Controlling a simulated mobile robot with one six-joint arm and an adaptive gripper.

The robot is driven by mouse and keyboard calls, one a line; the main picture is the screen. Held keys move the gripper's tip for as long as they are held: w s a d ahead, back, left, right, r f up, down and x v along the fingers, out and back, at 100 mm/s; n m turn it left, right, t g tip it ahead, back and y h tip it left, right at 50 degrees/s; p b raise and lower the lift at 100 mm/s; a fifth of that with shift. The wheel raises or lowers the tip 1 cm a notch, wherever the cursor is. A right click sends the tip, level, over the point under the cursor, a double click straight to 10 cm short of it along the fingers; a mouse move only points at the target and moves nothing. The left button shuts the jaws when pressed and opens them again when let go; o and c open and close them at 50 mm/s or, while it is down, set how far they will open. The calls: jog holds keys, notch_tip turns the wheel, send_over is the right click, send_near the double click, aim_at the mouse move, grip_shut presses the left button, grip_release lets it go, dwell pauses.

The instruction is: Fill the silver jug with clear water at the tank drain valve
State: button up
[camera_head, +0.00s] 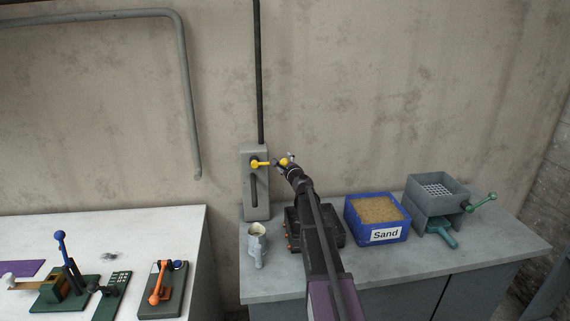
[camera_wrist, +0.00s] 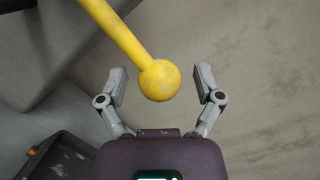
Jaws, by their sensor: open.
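The silver jug (camera_head: 257,246) stands upright on the right-hand bench, in front of the grey valve post; what is inside it is not clear. A yellow lever (camera_head: 262,164) sticks out to the right from the grey post (camera_head: 255,190), which stands against the wall under a dark vertical pipe. My gripper (camera_head: 286,161) is at the lever's ball end. In the wrist view the yellow ball knob (camera_wrist: 159,80) lies between the two open fingers of my gripper (camera_wrist: 160,85), with a gap on each side. The jug is not in the wrist view.
A dark box (camera_head: 329,238) with orange knobs sits right of the jug, partly behind my arm. A blue sand bin (camera_head: 364,232) and a grey hopper (camera_head: 424,206) with a green crank stand farther right. A white table (camera_head: 182,222) with lever devices is at left, across a gap.

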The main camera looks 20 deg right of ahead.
grip_shut()
jog(key=shift+r+n+p, duration=0.4)
jog(key=shift+r+p, duration=0.4)
jog(key=shift+p, duration=0.05)
jog(key=shift+a+r+n+p, duration=0.15)
jog(key=shift+r+n+p, duration=0.35)
jog(key=shift+n+p, duration=0.25)
grip_release()
jog(key=shift+f, duration=0.1)
jog(key=shift+f+b, duration=0.15)
jog(key=shift+b, duration=0.15)
